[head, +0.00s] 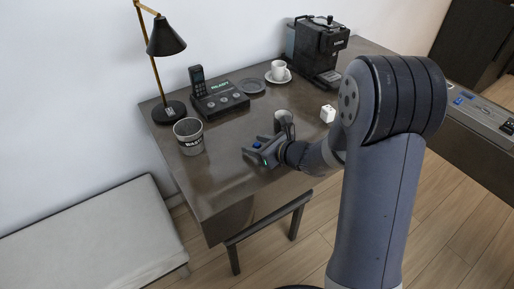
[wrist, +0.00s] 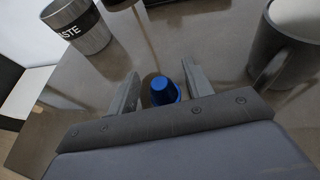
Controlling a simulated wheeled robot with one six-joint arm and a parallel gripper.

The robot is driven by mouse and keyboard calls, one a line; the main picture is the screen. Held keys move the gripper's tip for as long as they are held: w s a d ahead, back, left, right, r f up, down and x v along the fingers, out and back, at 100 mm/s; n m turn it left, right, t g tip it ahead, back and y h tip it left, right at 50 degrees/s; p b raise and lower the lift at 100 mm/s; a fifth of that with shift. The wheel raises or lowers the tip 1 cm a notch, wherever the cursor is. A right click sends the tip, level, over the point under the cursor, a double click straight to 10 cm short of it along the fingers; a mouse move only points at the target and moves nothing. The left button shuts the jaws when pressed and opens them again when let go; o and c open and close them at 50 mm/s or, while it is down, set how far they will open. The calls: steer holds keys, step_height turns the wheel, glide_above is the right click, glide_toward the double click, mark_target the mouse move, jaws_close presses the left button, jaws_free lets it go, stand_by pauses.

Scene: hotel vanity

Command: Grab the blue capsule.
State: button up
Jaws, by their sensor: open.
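The blue capsule (wrist: 162,90) stands on the brown desk between the two fingers of my gripper (wrist: 158,92) in the wrist view. Its lower edge is partly hidden by my gripper body. There is a visible space between the capsule and the fingers, most clearly at the left finger. My gripper is open.
A grey mug (wrist: 286,42) stands close to the right of my gripper. The waste bin (head: 189,137) is to the left, near the lamp (head: 165,40).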

steer(key=shift+c, duration=0.5)
steer(key=c, duration=0.9)
steer(key=shift+r, duration=0.1)
jaws_close()
